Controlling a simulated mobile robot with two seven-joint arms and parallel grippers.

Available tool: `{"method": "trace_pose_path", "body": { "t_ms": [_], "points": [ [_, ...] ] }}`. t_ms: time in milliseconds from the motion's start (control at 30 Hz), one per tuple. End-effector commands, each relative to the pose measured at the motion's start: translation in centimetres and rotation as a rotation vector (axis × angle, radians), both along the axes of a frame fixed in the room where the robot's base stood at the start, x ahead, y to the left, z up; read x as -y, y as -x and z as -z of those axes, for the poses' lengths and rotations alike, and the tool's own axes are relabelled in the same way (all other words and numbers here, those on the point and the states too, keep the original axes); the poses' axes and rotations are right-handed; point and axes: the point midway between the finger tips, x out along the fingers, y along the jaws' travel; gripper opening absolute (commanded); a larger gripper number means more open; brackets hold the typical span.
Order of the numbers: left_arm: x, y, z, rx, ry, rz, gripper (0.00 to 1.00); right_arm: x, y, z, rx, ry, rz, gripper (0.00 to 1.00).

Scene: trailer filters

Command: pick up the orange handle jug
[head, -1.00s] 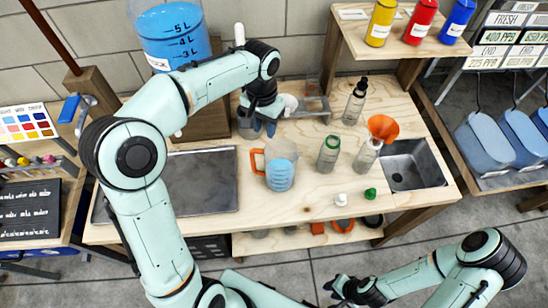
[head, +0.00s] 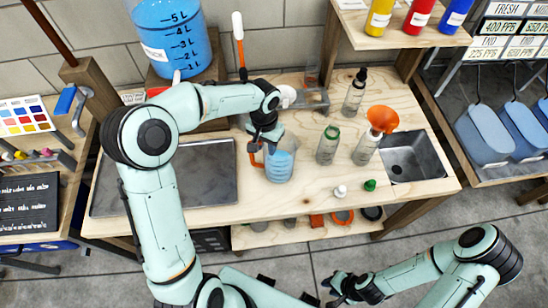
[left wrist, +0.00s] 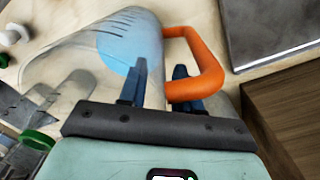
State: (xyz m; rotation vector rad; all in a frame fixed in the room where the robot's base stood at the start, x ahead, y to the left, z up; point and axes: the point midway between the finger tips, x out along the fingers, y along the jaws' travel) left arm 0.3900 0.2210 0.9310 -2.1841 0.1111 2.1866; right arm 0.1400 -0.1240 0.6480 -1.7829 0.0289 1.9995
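The jug (head: 281,165) is clear, holds blue liquid and stands upright on the wooden workbench. Its orange handle (head: 257,160) is on its left side in the head view. My left gripper (head: 262,149) is at the handle side of the jug, partly covering handle and jug. In the left wrist view, the jug (left wrist: 85,50) and orange handle (left wrist: 212,62) are just beyond my fingers. The two blue fingers (left wrist: 160,84) are apart with a gap, one overlapping the handle's opening; contact is unclear. My right gripper (head: 338,288) is low in front of the bench, its fingers too small to read.
A green-necked bottle (head: 328,146), an orange funnel (head: 382,119) on a bottle and a dark-topped bottle (head: 355,93) stand right of the jug. A sink (head: 411,160) is at the right end. A grey mat (head: 190,178) lies bare on the left.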

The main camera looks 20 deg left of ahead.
Motion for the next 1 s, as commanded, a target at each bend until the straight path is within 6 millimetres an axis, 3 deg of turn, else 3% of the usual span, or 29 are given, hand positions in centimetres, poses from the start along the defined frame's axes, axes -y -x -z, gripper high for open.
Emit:
{"method": "trace_pose_path", "body": {
  "t_ms": [167,200,267,1000],
  "points": [
    [0.00,-0.02,-0.04,0.001,0.000,0.000,0.29,0.01,-0.01,-0.01,0.000,0.000,0.000,0.31],
    [0.00,-0.02,-0.05,0.001,0.000,0.000,0.17,0.01,-0.01,-0.01,0.000,0.000,0.000,0.31],
    [0.00,-0.01,-0.06,0.001,0.000,0.000,0.00,0.01,-0.01,-0.01,0.000,0.000,0.000,0.31],
    [-0.02,0.00,-0.09,0.000,0.000,0.000,0.00,0.01,-0.01,-0.01,0.000,0.000,0.000,0.31]
  ]
}}
